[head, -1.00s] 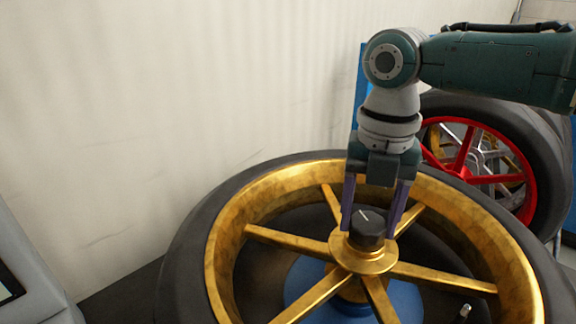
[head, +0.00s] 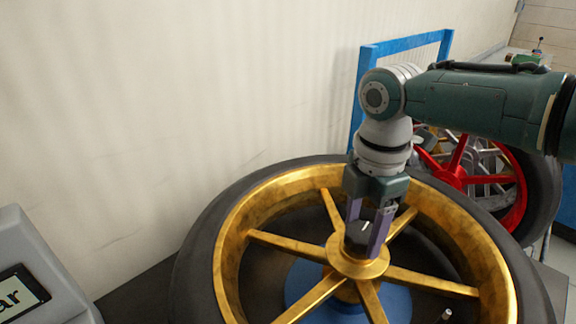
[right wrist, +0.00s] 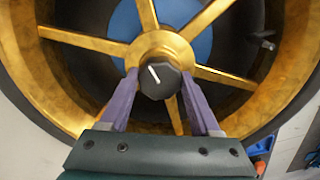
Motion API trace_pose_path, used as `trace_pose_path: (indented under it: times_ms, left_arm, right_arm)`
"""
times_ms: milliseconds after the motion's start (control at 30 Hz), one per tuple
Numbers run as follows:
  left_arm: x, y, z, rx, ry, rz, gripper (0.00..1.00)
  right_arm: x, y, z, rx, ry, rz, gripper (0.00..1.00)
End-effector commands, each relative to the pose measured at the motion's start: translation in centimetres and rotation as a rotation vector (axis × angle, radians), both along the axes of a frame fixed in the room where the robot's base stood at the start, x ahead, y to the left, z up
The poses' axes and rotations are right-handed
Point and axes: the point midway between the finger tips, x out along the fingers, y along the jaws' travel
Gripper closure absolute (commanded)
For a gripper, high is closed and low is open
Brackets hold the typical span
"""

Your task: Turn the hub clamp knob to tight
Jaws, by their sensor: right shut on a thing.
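The hub clamp knob (head: 356,240) is black and faceted with a white pointer line on top. It sits at the centre of a gold spoked wheel (head: 262,238) with a black tyre. My right gripper (head: 364,236) points down over the hub with its two purple fingers shut on the knob from opposite sides. In the right wrist view the knob (right wrist: 160,86) sits between the fingertips, and its white line tilts to the upper left. No tight marking is readable. My left gripper is out of view.
A blue disc (head: 300,284) lies under the hub. A wheel with a red rim (head: 514,207) stands behind at the right, near a blue frame (head: 355,100). A grey box (head: 38,250) with a partly cut-off label is at the lower left. A pale wall runs behind.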

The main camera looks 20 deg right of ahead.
Motion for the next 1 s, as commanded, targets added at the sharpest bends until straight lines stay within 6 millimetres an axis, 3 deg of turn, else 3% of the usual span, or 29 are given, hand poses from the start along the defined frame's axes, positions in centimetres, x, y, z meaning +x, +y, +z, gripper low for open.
trace_pose_path:
  times_ms: [600, 1000]
  left_arm:
    - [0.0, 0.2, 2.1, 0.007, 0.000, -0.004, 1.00]
    - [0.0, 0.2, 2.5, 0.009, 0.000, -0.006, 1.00]
  right_arm:
    - [-0.1, 0.1, 0.2, 0.001, 0.002, -0.529, 0.92]
    - [-0.1, 0.1, 0.1, 0.000, 0.003, -0.680, 0.92]
